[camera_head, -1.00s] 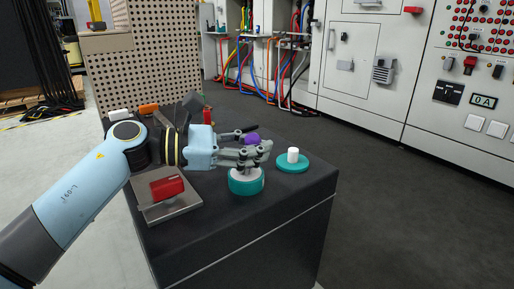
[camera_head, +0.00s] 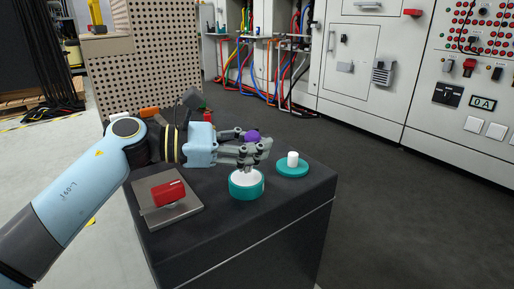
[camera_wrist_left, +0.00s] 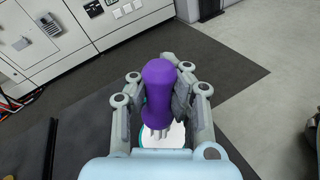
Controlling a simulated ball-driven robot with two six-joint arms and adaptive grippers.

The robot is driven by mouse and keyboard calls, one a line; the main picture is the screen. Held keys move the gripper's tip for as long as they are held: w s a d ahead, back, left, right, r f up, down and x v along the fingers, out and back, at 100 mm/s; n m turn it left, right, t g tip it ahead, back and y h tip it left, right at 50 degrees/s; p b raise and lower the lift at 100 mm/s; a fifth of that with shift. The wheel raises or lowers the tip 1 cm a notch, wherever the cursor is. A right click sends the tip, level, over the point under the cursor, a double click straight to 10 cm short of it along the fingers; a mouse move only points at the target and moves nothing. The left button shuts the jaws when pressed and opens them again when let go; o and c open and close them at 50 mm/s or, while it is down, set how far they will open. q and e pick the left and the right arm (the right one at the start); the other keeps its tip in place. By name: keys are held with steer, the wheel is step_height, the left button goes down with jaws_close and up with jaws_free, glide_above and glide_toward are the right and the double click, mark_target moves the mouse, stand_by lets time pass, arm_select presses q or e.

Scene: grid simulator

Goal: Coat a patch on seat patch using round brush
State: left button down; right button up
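The purple round brush (camera_head: 252,136) stands in a teal pot (camera_head: 246,191) with a white top. It also shows in the left wrist view (camera_wrist_left: 158,88), its pale bristle end pointing down at the white. My left gripper (camera_head: 256,152) has its fingers around the brush, one on each side, and appears shut on it just above the pot. Whether the bristles touch the white cannot be told. A grey plate (camera_head: 185,212) with a red block (camera_head: 168,193) lies left of the pot. I cannot tell which surface is the seat patch. My right gripper is not in view.
A teal disc with a white cylinder (camera_head: 292,160) sits right of the pot. The dark table (camera_head: 225,240) is bare at its front and right. An orange item (camera_head: 149,112) lies behind my left arm. Grey cabinets (camera_head: 365,60) stand beyond open floor.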

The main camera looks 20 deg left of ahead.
arm_select(q)
steer(key=shift+r+p, duration=1.45)
steer(key=shift+r, duration=1.25)
steer(key=shift+f, duration=0.1)
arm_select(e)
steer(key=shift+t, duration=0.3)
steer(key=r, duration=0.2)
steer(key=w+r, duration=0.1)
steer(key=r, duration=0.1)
